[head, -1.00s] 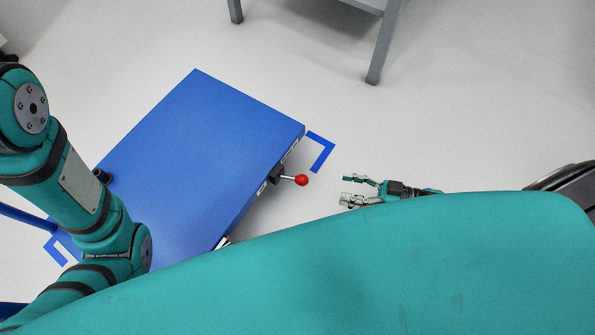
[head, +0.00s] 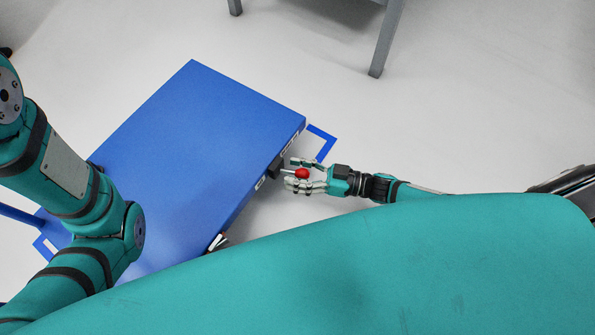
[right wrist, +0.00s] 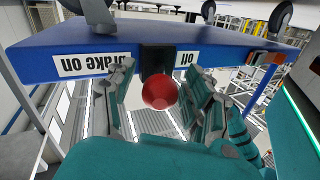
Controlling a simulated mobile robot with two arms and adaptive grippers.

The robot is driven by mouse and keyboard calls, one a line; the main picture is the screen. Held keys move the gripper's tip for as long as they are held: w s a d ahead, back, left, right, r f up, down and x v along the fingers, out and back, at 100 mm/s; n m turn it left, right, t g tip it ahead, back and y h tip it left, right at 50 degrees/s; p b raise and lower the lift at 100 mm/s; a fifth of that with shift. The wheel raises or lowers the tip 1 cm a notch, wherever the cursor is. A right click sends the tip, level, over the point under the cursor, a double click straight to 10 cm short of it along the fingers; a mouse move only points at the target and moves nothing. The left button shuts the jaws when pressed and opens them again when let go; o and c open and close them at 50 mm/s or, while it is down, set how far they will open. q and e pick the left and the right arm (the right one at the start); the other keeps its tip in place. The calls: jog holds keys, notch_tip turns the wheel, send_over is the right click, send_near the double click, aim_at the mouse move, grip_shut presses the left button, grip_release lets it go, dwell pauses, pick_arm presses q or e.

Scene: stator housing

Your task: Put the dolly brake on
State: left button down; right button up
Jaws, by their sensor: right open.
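The blue dolly (head: 210,140) stands on the floor in the head view. Its brake lever ends in a red knob (head: 302,174) on the right side edge. My right gripper (head: 290,172) is open around the knob. In the right wrist view the red knob (right wrist: 159,92) sits between the spread fingers, with a gap on each side, below a black lever mount (right wrist: 157,60). An upside-down "Brake on" label (right wrist: 88,63) is left of the mount and an "off" label (right wrist: 182,58) is right of it. My left arm reaches over the dolly; its gripper does not show.
A grey table leg (head: 386,40) stands at the upper right of the head view. A blue corner mark (head: 325,143) lies on the floor by the dolly's right corner. The floor right of the dolly is clear. Dolly wheels (right wrist: 278,17) show in the right wrist view.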

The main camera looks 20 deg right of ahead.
grip_shut()
dwell(0.4)
